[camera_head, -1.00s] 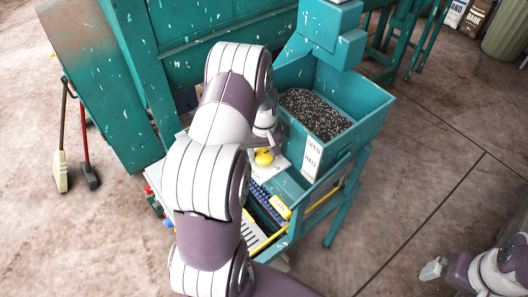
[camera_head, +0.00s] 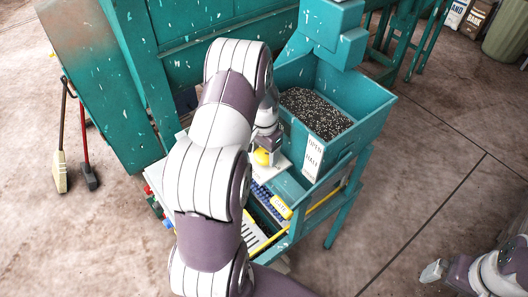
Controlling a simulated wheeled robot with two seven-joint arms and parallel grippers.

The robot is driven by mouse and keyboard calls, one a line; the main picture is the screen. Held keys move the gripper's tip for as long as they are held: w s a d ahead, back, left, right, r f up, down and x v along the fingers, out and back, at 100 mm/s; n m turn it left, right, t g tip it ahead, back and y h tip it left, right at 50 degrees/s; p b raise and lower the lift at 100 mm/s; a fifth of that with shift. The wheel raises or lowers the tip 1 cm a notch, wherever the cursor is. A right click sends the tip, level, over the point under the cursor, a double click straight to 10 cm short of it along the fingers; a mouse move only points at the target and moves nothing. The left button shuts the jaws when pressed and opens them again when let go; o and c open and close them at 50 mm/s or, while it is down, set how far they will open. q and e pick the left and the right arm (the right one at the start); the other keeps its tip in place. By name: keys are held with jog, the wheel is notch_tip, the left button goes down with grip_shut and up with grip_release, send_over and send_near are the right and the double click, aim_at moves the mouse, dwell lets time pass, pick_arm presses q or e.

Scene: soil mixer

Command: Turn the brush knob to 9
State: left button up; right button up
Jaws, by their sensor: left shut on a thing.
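A yellow knob (camera_head: 262,157) sits on the pale panel of the teal mixer, partly hidden by my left arm and gripper. I cannot read its marks or the number it points to. My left gripper (camera_head: 270,151) reaches down over the panel and is shut on the yellow knob. My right gripper (camera_head: 433,271) is at the lower right, far from the mixer, with its fingers too small and angled to judge.
A teal bin (camera_head: 335,85) of dark soil stands right of the knob, with a white label (camera_head: 313,158) on it. A yellow tag (camera_head: 281,207) and a blue strip lie below. A broom (camera_head: 62,170) and a red-handled tool (camera_head: 87,165) lean at left.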

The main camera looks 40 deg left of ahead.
pick_arm(q)
jog(key=shift+w+m, duration=0.1)
jog(key=shift+m, duration=1.4)
jog(key=o, duration=1)
